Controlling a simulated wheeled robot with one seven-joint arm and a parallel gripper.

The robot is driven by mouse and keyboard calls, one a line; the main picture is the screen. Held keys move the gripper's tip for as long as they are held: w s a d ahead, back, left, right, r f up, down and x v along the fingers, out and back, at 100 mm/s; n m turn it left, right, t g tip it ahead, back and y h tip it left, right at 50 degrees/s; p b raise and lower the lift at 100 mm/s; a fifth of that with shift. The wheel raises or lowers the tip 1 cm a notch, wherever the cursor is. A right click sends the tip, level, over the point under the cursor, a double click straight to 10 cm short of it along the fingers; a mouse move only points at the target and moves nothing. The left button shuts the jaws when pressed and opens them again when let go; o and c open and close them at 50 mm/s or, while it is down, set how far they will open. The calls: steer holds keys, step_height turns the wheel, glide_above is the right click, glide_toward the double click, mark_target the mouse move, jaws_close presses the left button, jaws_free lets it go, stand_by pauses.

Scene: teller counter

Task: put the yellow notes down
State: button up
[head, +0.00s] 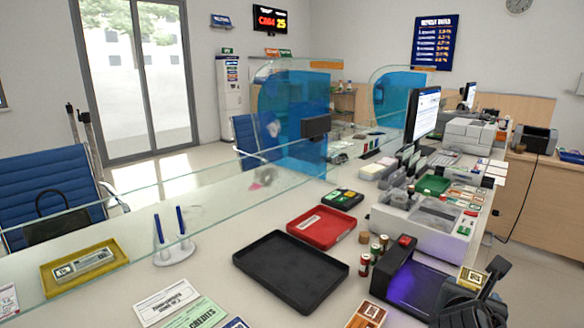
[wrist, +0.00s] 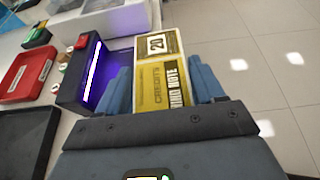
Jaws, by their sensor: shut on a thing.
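The yellow notes (wrist: 162,75), a banded bundle marked 20, are between the two fingers of my gripper (wrist: 160,85) in the wrist view. My gripper is shut on them. In the head view the yellow notes (head: 471,279) show at the lower right, with my dark gripper (head: 482,288) around them. They are held just right of the black device with a purple-lit bed (head: 413,287). The lower part of the bundle is hidden by my gripper. I cannot tell how high above the counter it is.
An empty black tray (head: 290,270) lies left of the lit device, with a red tray (head: 321,227) behind it. Coin rolls (head: 364,264) stand between tray and device. An orange-brown bundle (head: 367,314) lies at the front. A yellow tray (head: 84,266) holds another bundle.

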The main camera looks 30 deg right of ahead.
steer(key=w+a+f+n+t+y, duration=0.2)
steer(key=w+a, duration=0.4)
steer(key=a, duration=0.3)
steer(key=w+a+f+n+t+y, duration=0.2)
steer(key=w+a, duration=0.4)
steer(key=a, duration=0.4)
steer(key=w+a+f+n+t+y, duration=0.2)
steer(key=w+a+n+t+y, duration=0.2)
steer(key=a, duration=0.5)
steer(key=shift+w+a+f+n+y, duration=0.15)
steer(key=shift+w+n, duration=0.3)
steer(key=shift+n, duration=0.1)
steer(key=shift+w+a+f+n+y, duration=0.1)
steer(key=shift+w+a+n+y, duration=0.05)
steer(key=shift+w+n, duration=0.35)
steer(key=shift+s+d, duration=0.15)
steer(key=shift+s, duration=0.1)
